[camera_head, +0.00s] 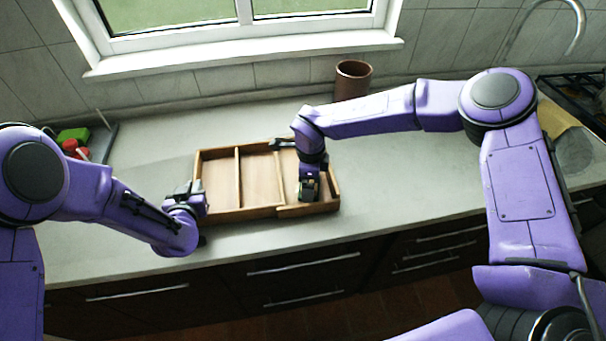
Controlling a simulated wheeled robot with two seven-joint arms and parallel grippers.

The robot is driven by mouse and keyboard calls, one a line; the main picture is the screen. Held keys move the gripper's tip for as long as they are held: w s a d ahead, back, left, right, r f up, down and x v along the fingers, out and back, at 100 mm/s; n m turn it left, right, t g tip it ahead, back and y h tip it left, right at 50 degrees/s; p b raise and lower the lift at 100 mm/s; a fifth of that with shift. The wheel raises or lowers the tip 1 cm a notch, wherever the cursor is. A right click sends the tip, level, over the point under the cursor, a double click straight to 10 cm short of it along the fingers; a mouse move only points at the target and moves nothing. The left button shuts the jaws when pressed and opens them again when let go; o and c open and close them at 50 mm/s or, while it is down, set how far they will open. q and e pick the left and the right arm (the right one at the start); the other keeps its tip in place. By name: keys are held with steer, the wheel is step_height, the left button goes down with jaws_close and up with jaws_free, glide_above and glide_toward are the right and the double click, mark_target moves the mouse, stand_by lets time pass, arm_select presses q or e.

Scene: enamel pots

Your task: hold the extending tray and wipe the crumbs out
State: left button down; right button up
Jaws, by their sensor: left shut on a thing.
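The wooden extending tray (246,213) lies on the worktop below the window, with a divider and shallow compartments. My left gripper (199,201) is at the tray's left edge and is shut on it. My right gripper (309,191) points down into the tray's right-hand compartment. A small dark, yellowish block shows at its tips, but I cannot tell whether it is a held cloth or sponge or part of the gripper. The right wrist hides part of that compartment. Crumbs are too small to make out.
A brown cup (353,75) stands behind the tray, near my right forearm. Green and red items (72,143) sit at the far left by a dark rack. A hob (580,95) is at the far right. The worktop (410,180) right of the tray is clear.

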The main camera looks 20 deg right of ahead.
mark_target(297, 161)
steer(key=shift+a, duration=0.85)
steer(key=w, duration=0.3)
steer(key=w+d, duration=0.1)
steer(key=w, duration=0.7)
steer(key=shift+w+d, duration=0.1)
steer(key=shift+d, duration=0.05)
steer(key=s, duration=0.3)
steer(key=s+a, duration=0.1)
steer(key=s, duration=0.7)
steer(key=shift+s+a, duration=0.15)
steer(key=shift+r, duration=0.1)
step_height(297, 161, up, 13)
